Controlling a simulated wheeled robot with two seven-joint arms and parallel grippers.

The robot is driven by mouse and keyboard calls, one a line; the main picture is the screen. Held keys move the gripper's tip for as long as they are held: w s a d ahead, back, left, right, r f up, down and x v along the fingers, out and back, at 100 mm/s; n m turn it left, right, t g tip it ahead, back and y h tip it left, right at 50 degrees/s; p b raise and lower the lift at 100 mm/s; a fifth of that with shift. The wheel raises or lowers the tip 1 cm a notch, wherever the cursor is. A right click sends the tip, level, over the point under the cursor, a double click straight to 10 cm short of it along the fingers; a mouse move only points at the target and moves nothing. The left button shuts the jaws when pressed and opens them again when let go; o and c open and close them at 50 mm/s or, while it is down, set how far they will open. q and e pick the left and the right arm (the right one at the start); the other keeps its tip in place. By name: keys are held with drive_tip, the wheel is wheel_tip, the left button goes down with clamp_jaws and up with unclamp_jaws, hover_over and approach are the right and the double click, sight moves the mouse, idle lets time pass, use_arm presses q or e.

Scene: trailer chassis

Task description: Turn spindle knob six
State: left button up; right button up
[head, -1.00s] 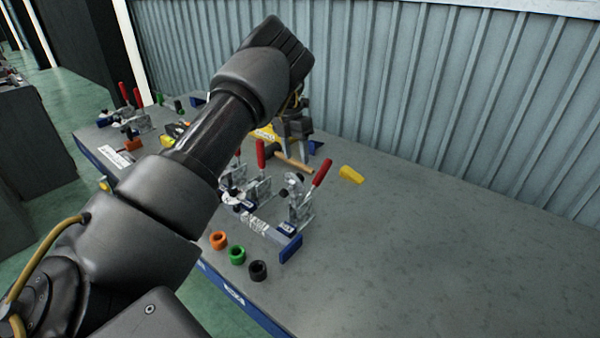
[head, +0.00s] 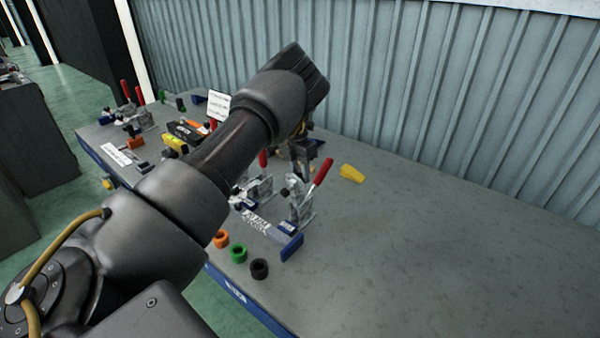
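My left arm comes in from the left, and its gripper (head: 300,165) points down over the workbench, behind the toggle clamps. Its fingers are small, dark and partly hidden, so their opening is unclear. Two clamps with red handles stand near the bench's middle: the right clamp (head: 301,203) shows fully, and the left clamp (head: 260,190) is partly covered by my arm. Small dark spindle ends show on them; I cannot tell which is knob six. More red-handled clamps (head: 135,118) stand at the far left. My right gripper is out of view.
Orange (head: 220,238), green (head: 238,253) and black (head: 259,268) rings lie by the front edge. A blue-ended bar (head: 291,247) lies near them. A yellow piece (head: 352,173) lies right of the gripper. The bench's right side (head: 440,260) is clear; a corrugated wall (head: 440,90) stands behind.

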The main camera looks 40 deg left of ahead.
use_arm(q)
drive_tip(key=c, duration=0.4)
